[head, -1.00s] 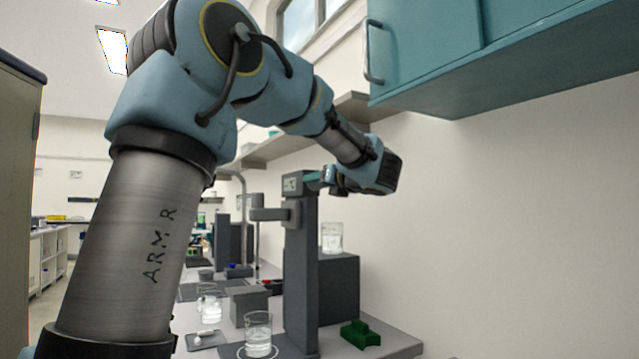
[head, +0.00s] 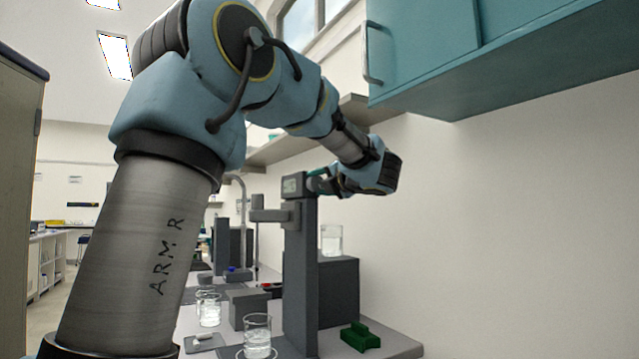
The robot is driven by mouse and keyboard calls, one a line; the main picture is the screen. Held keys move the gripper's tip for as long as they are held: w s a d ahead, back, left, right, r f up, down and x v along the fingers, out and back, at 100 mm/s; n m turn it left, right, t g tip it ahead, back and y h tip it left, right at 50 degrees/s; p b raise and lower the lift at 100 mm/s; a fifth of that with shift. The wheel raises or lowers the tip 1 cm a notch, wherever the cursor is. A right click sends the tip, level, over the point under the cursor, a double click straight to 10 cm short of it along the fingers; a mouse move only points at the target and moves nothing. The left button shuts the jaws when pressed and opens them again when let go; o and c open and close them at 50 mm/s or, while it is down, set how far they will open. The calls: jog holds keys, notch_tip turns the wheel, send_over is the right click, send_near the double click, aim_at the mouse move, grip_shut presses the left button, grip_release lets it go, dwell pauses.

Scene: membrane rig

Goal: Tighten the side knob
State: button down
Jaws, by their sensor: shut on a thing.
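The dark grey rig column (head: 299,265) stands upright on the bench, with a small display head (head: 293,185) at its top and a side arm (head: 270,215) reaching left. My gripper (head: 317,182) comes in from the right at the head's right side, with its fingers level with the head. It is shut on the side knob there. The knob itself is hidden by the fingers and too small to make out. A glass beaker (head: 257,338) of clear liquid stands at the column's front left.
A second beaker (head: 331,239) stands on a dark box (head: 338,285) right of the column. A green block (head: 360,337) lies at the bench's front right. More beakers (head: 209,309) stand at left. A teal wall cabinet (head: 420,45) hangs above right, near the plain wall.

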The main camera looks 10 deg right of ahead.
jog(key=m+p, duration=0.1)
jog(key=m, duration=0.3)
jog(key=shift+m+p, duration=0.3)
jog(key=shift+p, duration=0.05)
jog(key=shift+f+m+p, duration=0.1)
jog(key=shift+m+p, duration=0.8)
jog(key=shift+m, duration=0.9)
jog(key=shift+c, duration=1.5)
grip_release()
jog(key=b+v, duration=0.3)
jog(key=v, duration=0.8)
